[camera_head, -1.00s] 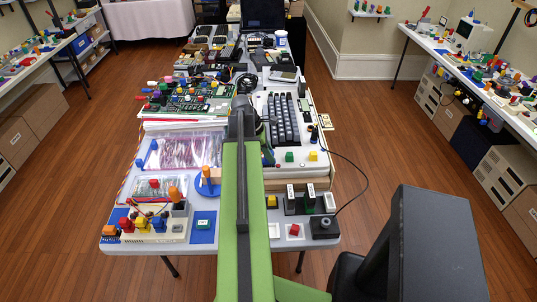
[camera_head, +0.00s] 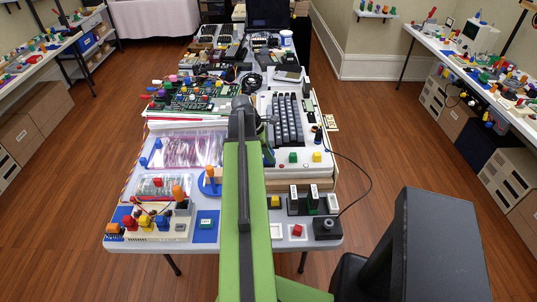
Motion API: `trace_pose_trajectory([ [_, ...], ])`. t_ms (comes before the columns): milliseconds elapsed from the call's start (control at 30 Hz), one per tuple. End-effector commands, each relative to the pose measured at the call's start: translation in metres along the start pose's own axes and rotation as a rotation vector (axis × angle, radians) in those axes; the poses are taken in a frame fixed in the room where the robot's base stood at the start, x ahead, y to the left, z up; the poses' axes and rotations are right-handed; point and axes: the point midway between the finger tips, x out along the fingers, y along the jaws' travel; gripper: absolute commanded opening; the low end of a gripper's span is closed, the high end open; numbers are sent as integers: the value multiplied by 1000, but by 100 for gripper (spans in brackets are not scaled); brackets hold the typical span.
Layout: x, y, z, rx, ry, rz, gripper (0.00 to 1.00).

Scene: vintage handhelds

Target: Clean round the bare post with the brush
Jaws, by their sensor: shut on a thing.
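My green and black arm (camera_head: 243,200) reaches forward over the middle of the long white table (camera_head: 125,247). Its far end hides my gripper and whatever is below it. I cannot make out the brush in this view. I cannot tell which thing is the bare post. Upright orange-topped pieces stand at the left front, one (camera_head: 178,192) by the pale board and one over a round blue base (camera_head: 207,188).
A pale keyboard unit (camera_head: 288,120) lies right of my arm, and a green circuit board (camera_head: 195,97) lies left. A black joystick box (camera_head: 327,228) with a cable sits at the front right corner.

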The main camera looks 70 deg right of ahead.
Motion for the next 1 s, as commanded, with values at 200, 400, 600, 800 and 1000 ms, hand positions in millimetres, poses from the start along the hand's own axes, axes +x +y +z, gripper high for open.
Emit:
trace_pose_trajectory([
  [200, -28, 0, 12, 0, 0, 0, 0],
  [400, -50, 0, 20, 0, 0, 0, 0],
  [600, -54, 0, 22, 0, -1, 0, 0],
  [800, -53, 0, 22, 0, -1, 0, 0],
  [1000, -51, 0, 26, 6, -1, -2, 0],
])
